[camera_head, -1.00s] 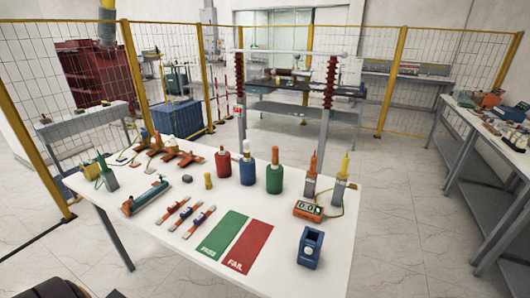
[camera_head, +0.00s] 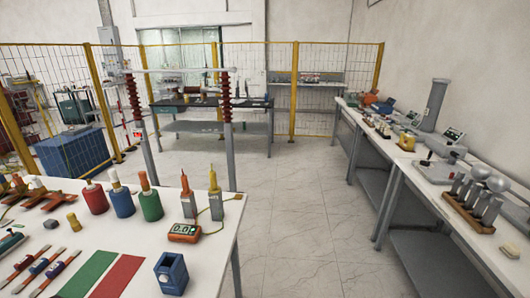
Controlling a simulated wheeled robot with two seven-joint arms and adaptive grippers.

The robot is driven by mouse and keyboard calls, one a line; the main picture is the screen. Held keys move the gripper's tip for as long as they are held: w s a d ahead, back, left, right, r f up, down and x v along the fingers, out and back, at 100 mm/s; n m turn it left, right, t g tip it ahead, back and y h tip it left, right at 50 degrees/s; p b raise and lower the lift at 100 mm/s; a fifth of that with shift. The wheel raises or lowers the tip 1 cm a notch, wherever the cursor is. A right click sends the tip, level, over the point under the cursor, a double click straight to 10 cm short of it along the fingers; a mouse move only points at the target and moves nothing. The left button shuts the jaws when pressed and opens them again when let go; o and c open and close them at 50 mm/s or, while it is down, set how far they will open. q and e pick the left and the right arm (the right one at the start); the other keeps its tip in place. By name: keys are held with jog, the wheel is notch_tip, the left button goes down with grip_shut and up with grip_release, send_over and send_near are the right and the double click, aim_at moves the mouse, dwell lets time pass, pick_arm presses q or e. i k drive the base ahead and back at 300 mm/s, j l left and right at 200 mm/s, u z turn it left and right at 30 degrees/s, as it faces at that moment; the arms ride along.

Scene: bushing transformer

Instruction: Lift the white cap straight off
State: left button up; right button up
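A blue cylinder (camera_head: 122,204) stands on the near table with a pale, whitish top piece (camera_head: 115,179). A small white cone-shaped piece (camera_head: 37,184) also shows among the orange stands at the left; I cannot tell which of these pale pieces is the white cap. A red cylinder (camera_head: 95,200) stands left of the blue one, and a green cylinder (camera_head: 151,206) with a brownish-orange top stands right of it. Neither of my grippers is in view.
The near table (camera_head: 205,255) also holds an orange meter (camera_head: 184,233), a blue holder (camera_head: 171,274), and green and red mats. A long bench (camera_head: 425,182) with instruments runs along the right. Open floor (camera_head: 300,215) lies between them. Yellow fencing stands behind.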

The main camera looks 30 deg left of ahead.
aim_at(112, 173)
jog(key=i+l+z, duration=0.15)
jog(key=i+l, duration=0.4)
jog(key=i+u, duration=0.3)
jog(key=i, duration=0.15)
jog(key=i+l+u, duration=0.3)
jog(key=i+u, duration=0.3)
jog(key=i, duration=0.65)
jog(key=i+u, duration=0.1)
jog(key=i, duration=0.7)
jog(key=i+l+u, duration=0.1)
jog(key=i+u, duration=0.35)
jog(key=i, duration=0.35)
jog(key=i+u, duration=0.3)
jog(key=u, duration=0.15)
jog(key=i+l+u, duration=0.15)
jog(key=u, duration=0.3)
jog(key=i+u, duration=0.2)
jog(key=u, duration=0.25)
jog(key=i+l+u, duration=0.1)
jog(key=u, duration=0.35)
jog(key=i+l+u, duration=0.2)
jog(key=u, duration=0.25)
jog(key=i+l+u, duration=0.15)
jog(key=u, duration=0.3)
